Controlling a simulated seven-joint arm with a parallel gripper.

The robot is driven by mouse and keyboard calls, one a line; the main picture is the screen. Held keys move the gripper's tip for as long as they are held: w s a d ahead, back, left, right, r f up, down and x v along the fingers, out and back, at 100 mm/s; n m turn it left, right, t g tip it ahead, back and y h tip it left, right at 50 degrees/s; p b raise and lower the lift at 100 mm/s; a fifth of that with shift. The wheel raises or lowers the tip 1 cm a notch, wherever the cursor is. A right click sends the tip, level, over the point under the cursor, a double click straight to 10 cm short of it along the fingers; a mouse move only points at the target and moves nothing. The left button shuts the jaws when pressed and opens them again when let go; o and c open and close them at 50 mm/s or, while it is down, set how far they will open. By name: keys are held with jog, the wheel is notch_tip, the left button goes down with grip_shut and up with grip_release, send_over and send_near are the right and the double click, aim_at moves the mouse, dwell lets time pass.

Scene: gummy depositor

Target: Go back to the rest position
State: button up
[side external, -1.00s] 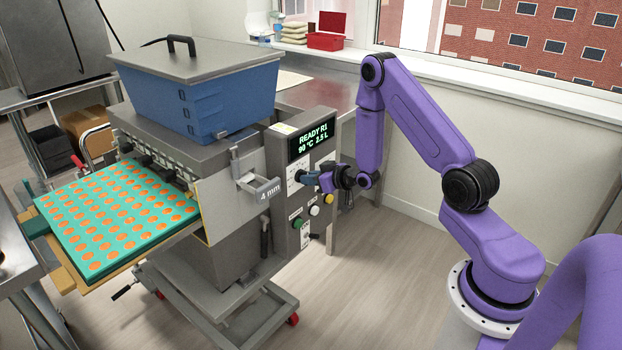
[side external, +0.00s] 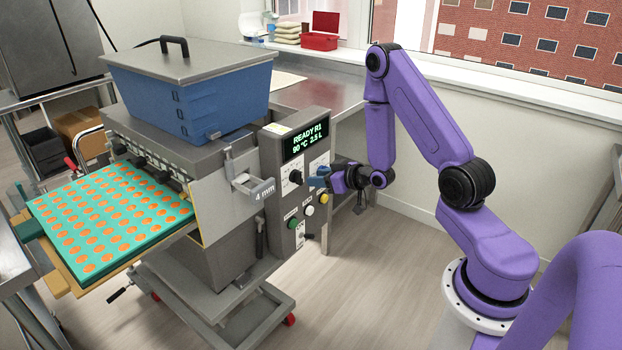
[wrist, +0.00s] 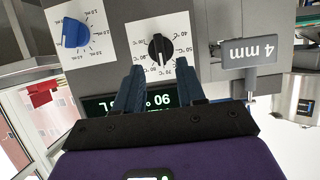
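My gripper (side external: 313,181) is just in front of the control panel (side external: 273,152) of the depositor, right of the black temperature knob (side external: 296,177). In the wrist view my gripper (wrist: 161,72) has its two blue-grey fingers apart with nothing between them. The black knob (wrist: 158,47) shows beyond the fingertips, apart from them, with its pointer near the 90 mark. A blue mL knob (wrist: 75,32) is to its left. The panel display (side external: 307,138) reads READY R1, 90 °C, 2.5 L.
The depositor's blue hopper (side external: 195,97) is lidded. A teal mould tray (side external: 95,255) with orange fills sits at left. A "4 mm" tag (wrist: 249,51) juts out beside the knob. White, yellow and green buttons (side external: 323,198) are below. Open floor (side external: 385,265) lies right of the machine.

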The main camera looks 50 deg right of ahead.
jog(key=shift+v, duration=0.9)
jog(key=s+a+r+n+g+y, duration=0.2)
jog(key=s+a+n+g, duration=0.15)
jog(key=a, duration=0.65)
jog(key=s+a+r+n+g+y, duration=0.1)
jog(key=s+a+r+n+g, duration=0.2)
jog(key=a, duration=0.6)
jog(key=s+a+r+n+g+h, duration=0.1)
jog(key=s+r+n+g, duration=0.2)
jog(key=s, duration=0.9)
jog(key=s+a+r+n+g+h, duration=0.1)
jog(key=s+r+n+g, duration=0.2)
jog(key=s, duration=0.9)
jog(key=shift+r+g+h, duration=0.3)
jog(key=shift+r+g, duration=0.15)
jog(key=shift+r, duration=0.35)
jog(key=shift+w, duration=0.1)
